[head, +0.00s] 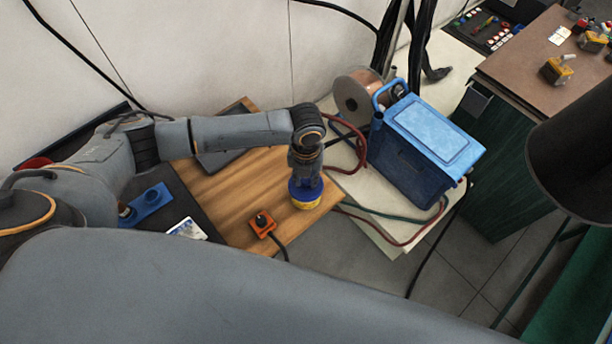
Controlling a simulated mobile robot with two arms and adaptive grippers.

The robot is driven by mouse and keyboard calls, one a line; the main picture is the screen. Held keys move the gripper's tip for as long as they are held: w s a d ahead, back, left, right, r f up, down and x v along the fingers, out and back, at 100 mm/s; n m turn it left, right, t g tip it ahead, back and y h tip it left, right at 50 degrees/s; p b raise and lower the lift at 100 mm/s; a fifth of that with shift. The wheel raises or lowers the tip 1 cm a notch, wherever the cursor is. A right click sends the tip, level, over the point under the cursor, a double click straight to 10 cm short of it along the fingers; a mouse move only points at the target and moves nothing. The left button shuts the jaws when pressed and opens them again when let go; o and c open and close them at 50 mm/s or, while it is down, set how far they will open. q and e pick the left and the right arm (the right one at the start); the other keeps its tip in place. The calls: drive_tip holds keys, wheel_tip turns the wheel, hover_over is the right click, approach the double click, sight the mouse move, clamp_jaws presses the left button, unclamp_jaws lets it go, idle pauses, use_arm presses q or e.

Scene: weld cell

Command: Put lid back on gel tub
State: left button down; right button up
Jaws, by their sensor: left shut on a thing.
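My left gripper (306,178) points down and is shut on the lid from above. The fingers and my wrist hide part of the lid's top. My right gripper does not show.
An orange box with a black knob (263,223) and cable sits left of the tub. A blue holder (147,204) and a card (186,229) lie further left. A blue welder case (424,145), wire spool (358,97) and hoses stand to the right.

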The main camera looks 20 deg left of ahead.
use_arm(q)
drive_tip(key=c, duration=1.1)
unclamp_jaws()
drive_tip(key=shift+o, duration=0.6)
drive_tip(key=o, duration=0.4)
drive_tip(key=shift+r, duration=0.15)
drive_tip(key=shift+r+p, duration=3.4)
drive_tip(key=shift+p, duration=0.15)
